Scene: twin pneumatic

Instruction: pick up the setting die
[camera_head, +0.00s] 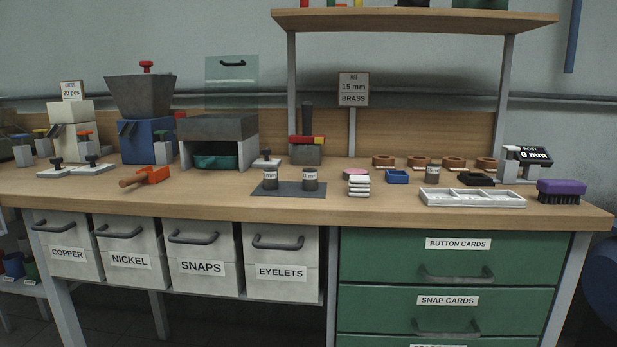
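No object here is clearly marked as the setting die. Two dark cylinders with white labels, the left one (270,180) and the right one (310,179), stand upright and apart on a dark mat (290,193) near the front of the bench. The right label seems to end in "mm"; the left is too small to read surely. A smaller labelled grey cylinder (432,175) stands further right. A sign (353,89) reads "KIT 15 mm BRASS". Neither of my grippers is in view.
On the wooden bench (230,204) are an orange scoop (153,175), a white stack (358,186), a white compartment tray (472,198), a purple brush (561,190) and a "0 mm" display (533,154). A raised shelf (415,17) spans the back. Bare bench lies left of the mat.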

